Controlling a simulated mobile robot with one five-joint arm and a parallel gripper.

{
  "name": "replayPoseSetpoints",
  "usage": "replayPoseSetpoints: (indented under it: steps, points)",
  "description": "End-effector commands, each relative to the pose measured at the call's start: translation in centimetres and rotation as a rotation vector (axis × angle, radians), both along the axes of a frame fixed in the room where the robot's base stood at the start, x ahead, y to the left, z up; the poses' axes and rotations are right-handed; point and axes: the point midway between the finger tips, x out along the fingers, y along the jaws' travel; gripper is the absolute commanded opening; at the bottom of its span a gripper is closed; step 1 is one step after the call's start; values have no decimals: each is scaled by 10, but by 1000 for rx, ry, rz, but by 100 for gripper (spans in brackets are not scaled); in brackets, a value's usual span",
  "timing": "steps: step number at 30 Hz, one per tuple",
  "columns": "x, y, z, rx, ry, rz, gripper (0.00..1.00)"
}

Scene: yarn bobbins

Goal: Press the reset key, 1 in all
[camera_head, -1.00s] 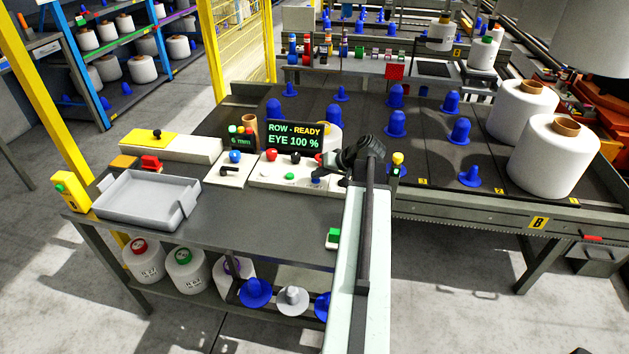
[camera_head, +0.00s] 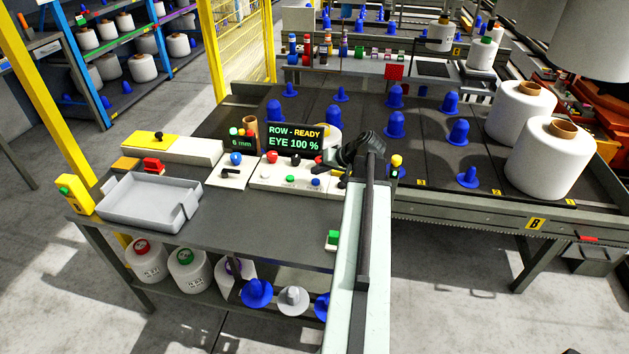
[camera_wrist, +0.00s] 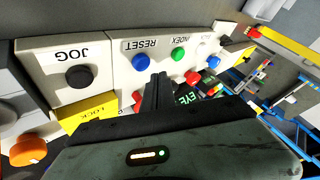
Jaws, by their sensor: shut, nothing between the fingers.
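The reset key is a blue round button (camera_wrist: 141,62) on a white panel, beside the upside-down word RESET in the wrist view. In the head view the blue key (camera_head: 315,182) shows at the front of the white panel, just below my fingertips. My gripper (camera_head: 318,169) is shut and empty over the panel. In the wrist view its closed fingers (camera_wrist: 158,82) point at the panel just right of the blue key. The fingers appear apart from the key; the exact gap is hard to tell.
A green INDEX key (camera_wrist: 178,54) and a black JOG key (camera_wrist: 79,76) flank the reset key. A display (camera_head: 294,137) reading "ROW - READY, EYE 100 %" stands behind the panel. A grey tray (camera_head: 150,201) sits at left on the bench.

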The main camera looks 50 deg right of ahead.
Motion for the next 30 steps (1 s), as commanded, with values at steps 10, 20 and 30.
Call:
replayPoseSetpoints:
  steps: [10, 20, 30]
  points:
    - [0, 0, 41, 0, 0, 0, 0]
    - [0, 0, 41, 0, 0, 0, 0]
    - [0, 0, 41, 0, 0, 0, 0]
